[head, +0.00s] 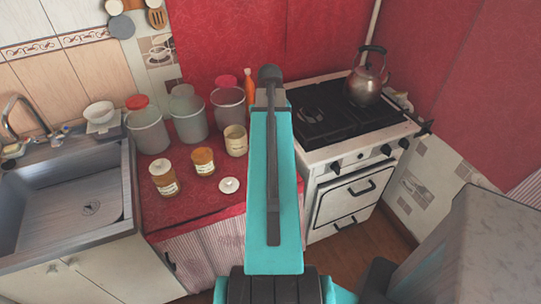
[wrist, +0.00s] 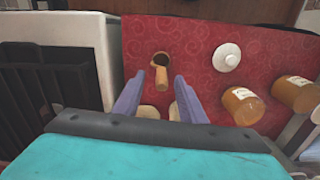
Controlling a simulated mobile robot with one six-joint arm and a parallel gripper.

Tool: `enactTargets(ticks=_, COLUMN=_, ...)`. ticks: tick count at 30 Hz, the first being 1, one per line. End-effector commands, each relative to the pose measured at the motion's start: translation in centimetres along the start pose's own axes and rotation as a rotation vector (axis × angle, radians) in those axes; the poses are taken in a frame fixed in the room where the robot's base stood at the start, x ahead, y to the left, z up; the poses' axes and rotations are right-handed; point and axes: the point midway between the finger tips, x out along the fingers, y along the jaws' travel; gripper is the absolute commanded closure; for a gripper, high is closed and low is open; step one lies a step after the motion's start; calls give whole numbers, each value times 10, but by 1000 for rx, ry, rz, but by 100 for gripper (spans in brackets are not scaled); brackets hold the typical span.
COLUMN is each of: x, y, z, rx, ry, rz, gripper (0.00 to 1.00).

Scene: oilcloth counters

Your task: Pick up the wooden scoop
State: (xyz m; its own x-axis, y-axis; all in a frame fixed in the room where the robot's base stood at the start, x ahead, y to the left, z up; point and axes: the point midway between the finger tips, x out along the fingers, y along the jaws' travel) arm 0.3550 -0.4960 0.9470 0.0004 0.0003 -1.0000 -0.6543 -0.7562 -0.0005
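The wooden scoop lies on the red patterned counter in the wrist view, with a dark hollow bowl (wrist: 161,58) and a short light handle (wrist: 161,78) pointing down the picture. My gripper (wrist: 159,77) is open, its two purple fingers apart and nothing held between them. The scoop's handle shows between the fingertips, with the bowl just past them; how far below them it lies, I cannot tell. In the head view my teal arm covers the scoop and the fingers.
Two amber jars (wrist: 241,105) and a white lid (wrist: 227,57) are right of the scoop. A paler open jar (head: 236,140) and tall canisters (head: 188,114) stand farther back. The stove (head: 350,130) borders the counter, with a kettle (head: 367,84) on it. A sink (head: 70,205) is left.

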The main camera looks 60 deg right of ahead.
Motion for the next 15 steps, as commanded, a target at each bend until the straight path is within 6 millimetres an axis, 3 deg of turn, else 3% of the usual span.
enactTargets(ticks=15, x=28, y=-2, z=1, rx=1, ry=-1, rz=-1, gripper=63)
